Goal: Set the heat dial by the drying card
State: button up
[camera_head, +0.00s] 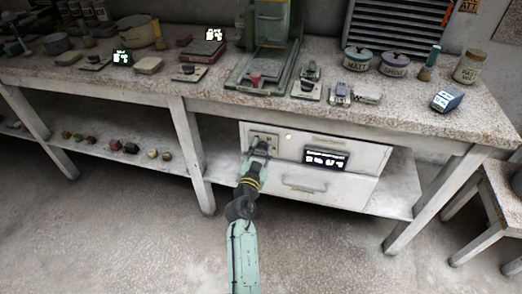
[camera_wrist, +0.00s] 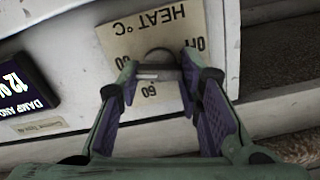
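The heat dial (camera_wrist: 157,73) is a grey bar knob on a beige plate (camera_wrist: 148,38) marked "HEAT °C", with "OFF" and numbers around it. The plate is at the upper left of the white cabinet front (camera_head: 352,153). My gripper (camera_wrist: 160,72) has a fingertip at each end of the knob, with no clear gap, so it looks shut on it. In the head view my gripper (camera_head: 262,143) covers most of the dial. A dark display (camera_head: 325,160) on the cabinet shows small text and a number. In the wrist view this display (camera_wrist: 22,85) is cut off, reading "DAMP AND".
A drawer handle (camera_head: 304,187) is below the display. The stone bench top (camera_head: 420,114) overhangs the cabinet and carries jars, a green press (camera_head: 270,50) and small lit cards (camera_head: 122,57). The floor in front is clear.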

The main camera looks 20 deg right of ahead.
jog(key=c, duration=0.6)
jog(key=n+b, duration=0.1)
jog(key=n, duration=0.2)
jog(key=shift+f, duration=0.1)
jog(key=n, duration=0.3)
jog(key=shift+a+n, duration=0.1)
jog(key=shift+n, duration=0.2)
jog(key=n, duration=0.3)
jog(key=shift+w+a+n, duration=0.1)
jog(key=shift+n, duration=2)
